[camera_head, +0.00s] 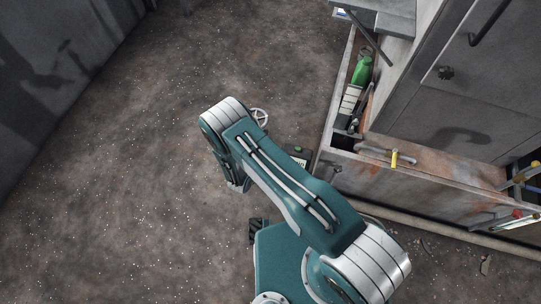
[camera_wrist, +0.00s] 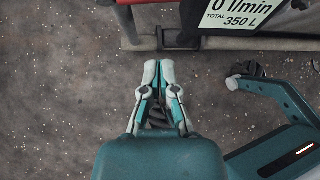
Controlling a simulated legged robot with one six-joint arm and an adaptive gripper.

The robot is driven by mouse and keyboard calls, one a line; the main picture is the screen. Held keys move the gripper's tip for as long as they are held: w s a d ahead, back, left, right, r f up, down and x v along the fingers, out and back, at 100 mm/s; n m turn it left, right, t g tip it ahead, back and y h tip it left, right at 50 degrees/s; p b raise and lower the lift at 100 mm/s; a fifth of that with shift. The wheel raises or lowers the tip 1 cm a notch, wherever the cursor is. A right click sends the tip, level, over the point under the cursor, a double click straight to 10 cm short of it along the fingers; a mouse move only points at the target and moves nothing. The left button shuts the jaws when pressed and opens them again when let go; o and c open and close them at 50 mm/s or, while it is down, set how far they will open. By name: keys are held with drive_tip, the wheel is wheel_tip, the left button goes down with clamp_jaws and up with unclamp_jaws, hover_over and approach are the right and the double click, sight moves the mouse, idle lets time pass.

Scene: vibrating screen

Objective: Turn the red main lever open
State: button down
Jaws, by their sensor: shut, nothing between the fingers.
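I cannot clearly make out the red main lever in either view. A small red part (camera_head: 517,213) shows at the right edge of the head view, too small to identify. In the wrist view a red strip (camera_wrist: 125,3) lies along the top edge, cut off by the frame. My gripper (camera_wrist: 159,72) is shut and empty, with its fingertips close together above the floor, just short of the grey base rail.
A white sign (camera_wrist: 240,16) reading l/min and TOTAL 350 L stands ahead right of my gripper. A grey rail (camera_wrist: 225,44) crosses below it. Floor to the left is clear.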

drive_tip(key=x, duration=1)
drive_tip(key=r, duration=0.4)
drive_tip(key=shift+w+a, duration=0.25)
drive_tip(key=shift+a, duration=0.15)
drive_tip(key=shift+a+r, duration=0.1)
drive_tip(key=shift+a, duration=0.05)
